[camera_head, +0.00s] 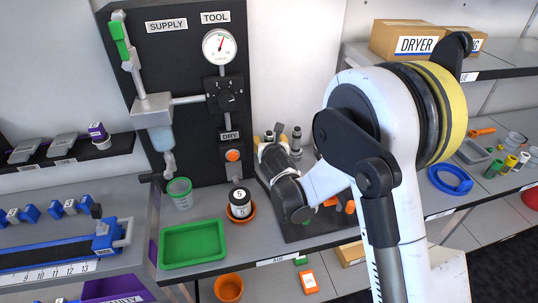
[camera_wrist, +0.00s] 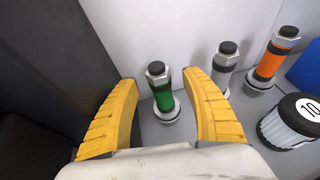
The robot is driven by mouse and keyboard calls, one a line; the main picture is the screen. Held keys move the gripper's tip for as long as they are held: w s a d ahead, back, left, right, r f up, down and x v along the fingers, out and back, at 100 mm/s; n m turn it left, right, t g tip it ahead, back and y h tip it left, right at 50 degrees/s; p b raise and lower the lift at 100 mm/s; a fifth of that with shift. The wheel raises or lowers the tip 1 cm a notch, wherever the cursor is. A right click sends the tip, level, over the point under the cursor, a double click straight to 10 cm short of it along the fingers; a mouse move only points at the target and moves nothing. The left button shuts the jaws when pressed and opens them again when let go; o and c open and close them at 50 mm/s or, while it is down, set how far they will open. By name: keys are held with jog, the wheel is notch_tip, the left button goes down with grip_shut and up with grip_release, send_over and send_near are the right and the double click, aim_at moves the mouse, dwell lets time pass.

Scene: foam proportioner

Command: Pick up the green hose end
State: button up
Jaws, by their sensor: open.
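The green hose end (camera_wrist: 163,98) stands upright in the wrist view, with a metal hex top, a black cap and a pale round base. My gripper (camera_wrist: 161,78) is open, its two yellow fingers on either side of the green hose end with visible gaps; I cannot tell how far below the fingertips it is. In the head view my gripper (camera_head: 270,138) is at the back of the bench beside the black panel, mostly hidden by my wrist. I cannot make out the green hose end there.
A grey hose end (camera_wrist: 223,68) and an orange one (camera_wrist: 271,62) stand right of the green one. A canister marked 10 (camera_wrist: 292,122) is farther right. The black panel (camera_head: 185,90) rises at left. A green tray (camera_head: 192,243) and canister marked 5 (camera_head: 240,204) stand in front.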

jog(key=shift+x, duration=1.15)
jog(key=shift+s, duration=0.15)
grip_shut()
jog(key=shift+r, duration=0.1)
